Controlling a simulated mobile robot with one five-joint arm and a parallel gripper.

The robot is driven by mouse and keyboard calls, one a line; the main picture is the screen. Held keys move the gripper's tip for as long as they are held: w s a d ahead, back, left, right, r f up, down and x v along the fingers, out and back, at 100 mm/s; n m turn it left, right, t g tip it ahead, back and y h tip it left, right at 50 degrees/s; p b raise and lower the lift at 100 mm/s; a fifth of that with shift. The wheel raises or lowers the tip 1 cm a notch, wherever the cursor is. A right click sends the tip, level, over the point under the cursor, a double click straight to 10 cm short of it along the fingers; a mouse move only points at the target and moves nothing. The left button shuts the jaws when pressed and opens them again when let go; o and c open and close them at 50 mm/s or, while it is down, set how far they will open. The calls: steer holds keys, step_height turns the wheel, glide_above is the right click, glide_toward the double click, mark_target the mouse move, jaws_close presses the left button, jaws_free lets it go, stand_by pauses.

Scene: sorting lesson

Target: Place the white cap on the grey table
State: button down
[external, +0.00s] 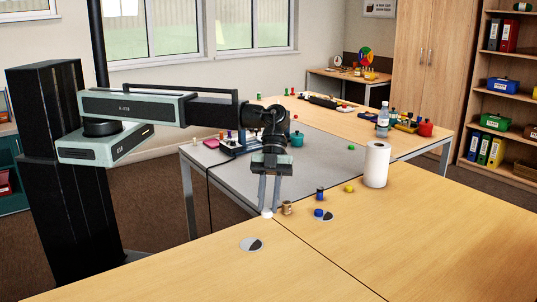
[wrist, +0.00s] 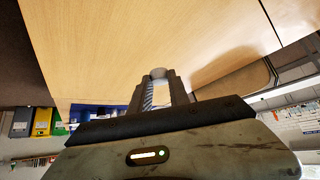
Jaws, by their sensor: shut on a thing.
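My gripper (external: 268,208) points down near the front corner of the grey table (external: 325,150), where it meets the wooden tables. It is shut on the white cap (external: 267,212), which shows as a small pale piece between the fingertips. In the wrist view the cap (wrist: 158,73) also sits between the fingertips of my gripper (wrist: 158,82), against a wooden surface. I cannot tell whether the cap touches a surface or hangs just above one.
A small brown jar (external: 287,208) stands just right of my gripper. Beyond it are a blue bottle (external: 320,194), a blue cap (external: 319,213) on a disc, a yellow ball (external: 349,188) and a paper roll (external: 376,165). Another disc (external: 251,244) lies in front. The grey table's middle is mostly clear.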

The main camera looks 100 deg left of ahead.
step_height(320, 180, down, 11)
steer(key=b, duration=1.1)
steer(key=shift+f, duration=0.2)
steer(key=shift+w+d+r, duration=0.1)
steer(key=shift+w+r, duration=0.05)
steer(key=shift+r, duration=0.05)
steer(key=b, duration=0.1)
glide_above(319, 286)
steer(key=a, duration=0.3)
steer(key=shift+w+f, duration=0.1)
steer(key=shift+f, duration=0.6)
step_height(319, 286, down, 4)
steer(key=b, duration=0.4)
steer(key=shift+r, duration=0.25)
steer(key=shift+f, duration=0.15)
steer(key=c, duration=1.2)
jaws_free()
steer(key=shift+c, duration=0.2)
